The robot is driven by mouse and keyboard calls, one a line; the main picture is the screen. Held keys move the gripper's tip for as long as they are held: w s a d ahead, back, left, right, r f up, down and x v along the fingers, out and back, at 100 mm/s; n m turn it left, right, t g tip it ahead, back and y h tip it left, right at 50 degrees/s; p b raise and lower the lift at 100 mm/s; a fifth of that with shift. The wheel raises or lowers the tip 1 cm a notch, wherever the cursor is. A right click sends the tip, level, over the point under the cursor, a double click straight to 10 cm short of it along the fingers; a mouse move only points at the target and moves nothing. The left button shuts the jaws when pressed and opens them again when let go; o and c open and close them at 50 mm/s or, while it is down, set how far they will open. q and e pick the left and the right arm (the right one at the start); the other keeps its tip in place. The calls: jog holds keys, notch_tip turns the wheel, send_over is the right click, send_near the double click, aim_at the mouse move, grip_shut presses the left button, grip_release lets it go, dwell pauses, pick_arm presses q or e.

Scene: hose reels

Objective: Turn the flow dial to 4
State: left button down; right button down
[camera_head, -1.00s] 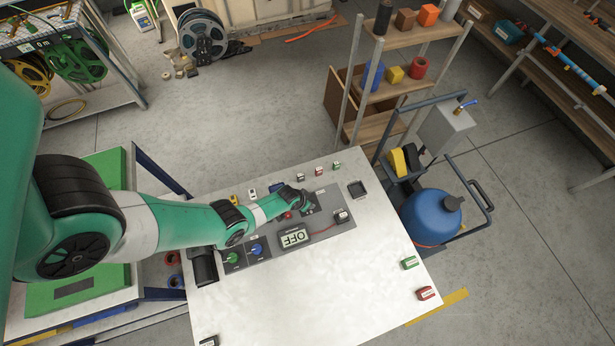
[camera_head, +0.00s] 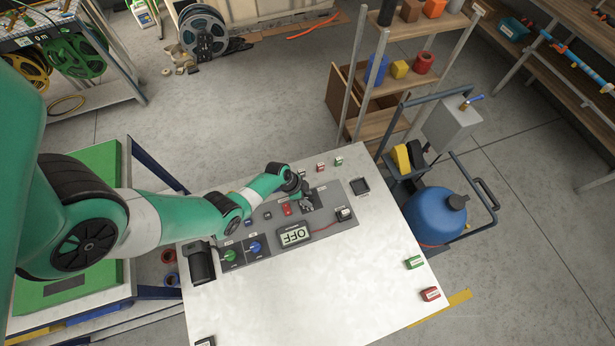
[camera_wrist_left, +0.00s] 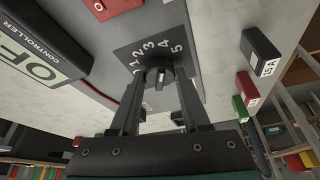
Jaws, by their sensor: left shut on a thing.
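The flow dial (camera_wrist_left: 159,70) is a dark round knob on a dark square plate, with white numbers up to 5 around it in the left wrist view. My left gripper (camera_wrist_left: 162,80) is shut on the knob, a finger on each side. A light mark shows on the knob, but I cannot tell which number it points to. In the head view my left gripper (camera_head: 305,199) hides most of the dial on the grey panel (camera_head: 265,257). My right gripper is not in view.
A controller (camera_head: 294,235) reading OFF and a red switch (camera_head: 287,209) sit near the dial. Green (camera_head: 230,256) and blue (camera_head: 254,247) knobs are at the panel's left. A black 15 A block (camera_wrist_left: 262,52) stands right of the dial plate. The table's front right is mostly clear.

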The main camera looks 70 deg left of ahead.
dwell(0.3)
pick_arm(q)
jog(key=shift+c, duration=1.9)
grip_release()
jog(key=p+v, duration=1.1)
jog(key=p, duration=0.1)
jog(key=shift+r, duration=0.3)
jog(key=shift+s+a, duration=0.1)
